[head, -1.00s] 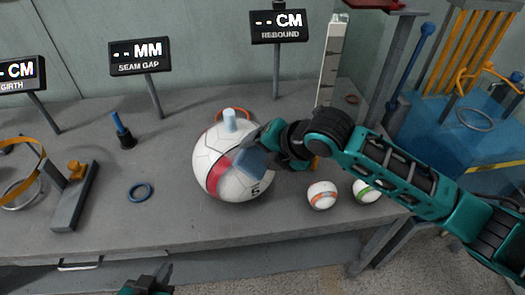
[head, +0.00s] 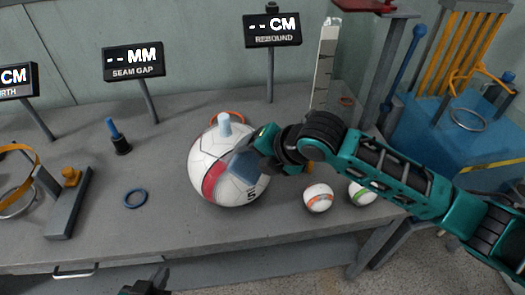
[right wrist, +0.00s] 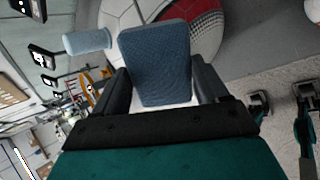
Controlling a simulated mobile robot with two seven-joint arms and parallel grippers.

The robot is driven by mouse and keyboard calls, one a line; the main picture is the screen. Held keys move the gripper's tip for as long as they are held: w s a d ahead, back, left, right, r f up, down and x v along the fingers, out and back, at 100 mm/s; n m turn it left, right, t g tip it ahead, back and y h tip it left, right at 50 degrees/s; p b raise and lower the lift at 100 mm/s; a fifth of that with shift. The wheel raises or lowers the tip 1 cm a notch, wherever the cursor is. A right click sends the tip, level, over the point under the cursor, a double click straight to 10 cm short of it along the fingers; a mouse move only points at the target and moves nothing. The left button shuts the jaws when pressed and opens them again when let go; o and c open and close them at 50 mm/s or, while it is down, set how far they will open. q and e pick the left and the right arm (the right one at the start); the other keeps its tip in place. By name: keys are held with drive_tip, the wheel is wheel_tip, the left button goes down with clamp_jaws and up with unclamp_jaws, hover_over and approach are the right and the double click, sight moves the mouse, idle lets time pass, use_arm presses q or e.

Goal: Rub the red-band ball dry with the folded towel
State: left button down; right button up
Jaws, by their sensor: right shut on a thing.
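The red-band ball (head: 214,182) is a large white ball with a red band and a dark number, sitting on the grey table. It also shows in the right wrist view (right wrist: 205,45). My right gripper (head: 262,152) is at the ball's upper right side, shut on the folded towel (right wrist: 158,62), a blue-grey cloth pad. The towel lies at or against the ball; in the head view it shows as a blue-grey patch (head: 246,167) on the ball's right face. My left gripper (head: 148,284) is at the bottom edge, mostly cut off, away from the ball.
A pale blue cylinder (head: 224,124) stands at the ball's top. Small orange-band (head: 318,199) and green-band (head: 361,194) balls sit to the right. A blue ring (head: 135,198) lies left, near a dark stand (head: 68,204). A white ruler (head: 324,70) stands behind.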

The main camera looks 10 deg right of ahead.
drive_tip(key=shift+s+a, duration=0.1)
drive_tip(key=shift+a, duration=0.05)
drive_tip(key=shift+r, duration=0.1)
drive_tip(key=shift+v, duration=2.95)
drive_tip(key=s+d+r+m+t+h, duration=0.1)
drive_tip(key=s+d+m+t+h, duration=0.1)
drive_tip(key=d+m+h, duration=0.3)
drive_tip(key=d+m, duration=0.3)
drive_tip(key=d, duration=0.3)
drive_tip(key=shift+s, duration=0.2)
